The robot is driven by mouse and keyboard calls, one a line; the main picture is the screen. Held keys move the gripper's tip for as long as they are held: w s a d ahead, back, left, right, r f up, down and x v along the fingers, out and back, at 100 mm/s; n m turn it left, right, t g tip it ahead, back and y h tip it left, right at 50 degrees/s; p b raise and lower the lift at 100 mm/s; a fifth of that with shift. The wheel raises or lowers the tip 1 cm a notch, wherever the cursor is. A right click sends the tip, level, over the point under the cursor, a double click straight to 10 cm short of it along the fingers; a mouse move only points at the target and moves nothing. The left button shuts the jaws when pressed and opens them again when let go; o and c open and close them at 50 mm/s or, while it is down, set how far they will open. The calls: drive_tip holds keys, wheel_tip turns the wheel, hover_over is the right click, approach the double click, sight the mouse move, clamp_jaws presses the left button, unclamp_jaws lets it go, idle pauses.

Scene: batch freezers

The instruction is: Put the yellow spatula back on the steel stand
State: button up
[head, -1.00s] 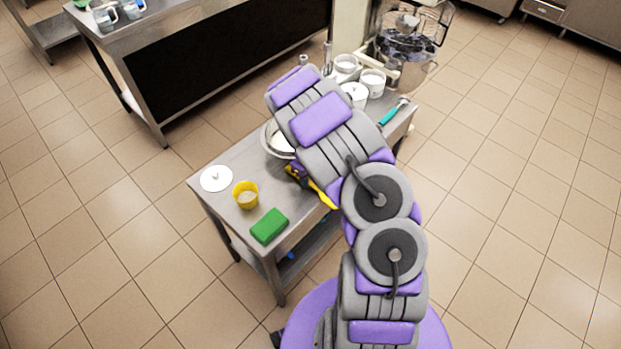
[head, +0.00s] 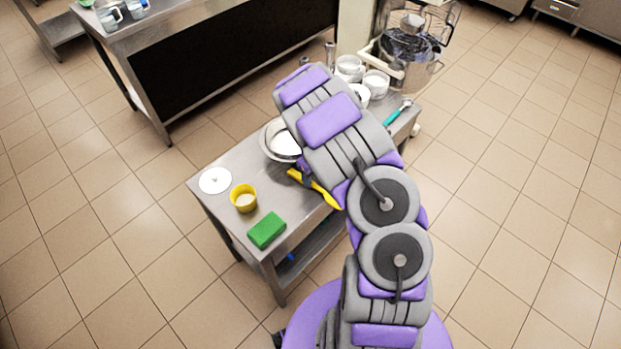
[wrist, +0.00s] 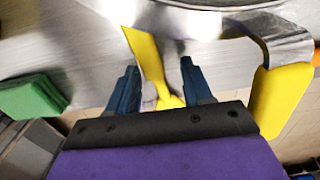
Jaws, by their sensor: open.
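The yellow spatula (head: 325,195) lies near the front edge of the small steel table (head: 222,212), partly behind my arm in the head view. In the wrist view a flat yellow piece (wrist: 147,55), apparently part of the spatula, runs down between my gripper's dark fingers (wrist: 157,88). The fingers are apart and I see no grip on it. A second yellow piece (wrist: 281,100) stands at the right there, by a dark curved strip; I cannot tell what it belongs to. I cannot clearly pick out the steel stand; an upright steel piece (head: 329,52) shows at the back.
A steel bowl (head: 268,148) sits close behind the spatula. A green block (head: 267,230), yellow cup (head: 243,199) and white disc (head: 215,181) are at the left. White tubs (head: 375,84) and a teal-handled tool (head: 397,113) are at the far right end.

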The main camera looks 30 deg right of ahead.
drive_tip(key=s+a+r+n+p, duration=0.1)
drive_tip(key=s+a+r+n, duration=0.15)
drive_tip(key=r, duration=0.55)
drive_tip(key=s+a+r+n, duration=0.1)
drive_tip(key=s+r+n, duration=0.25)
drive_tip(key=r, duration=0.45)
drive_tip(key=s+a+r+n+p, duration=0.1)
drive_tip(key=s+r+n, duration=0.2)
drive_tip(key=r, duration=0.5)
drive_tip(key=s+a+r+n, duration=0.3)
drive_tip(key=s+n, duration=0.4)
drive_tip(key=s, duration=0.1)
drive_tip(key=s+a+r+n+g, duration=0.1)
drive_tip(key=s+a+r+n, duration=0.2)
drive_tip(key=s+n, duration=0.5)
drive_tip(key=s+a+r+n, duration=0.3)
drive_tip(key=s+a+n, duration=0.1)
drive_tip(key=s+n, duration=0.4)
drive_tip(key=shift+s+g, duration=0.3)
drive_tip(key=shift+s, duration=0.7)
drive_tip(key=shift+a, duration=0.2)
drive_tip(key=shift+a, duration=0.25)
drive_tip(key=shift+d, duration=0.25)
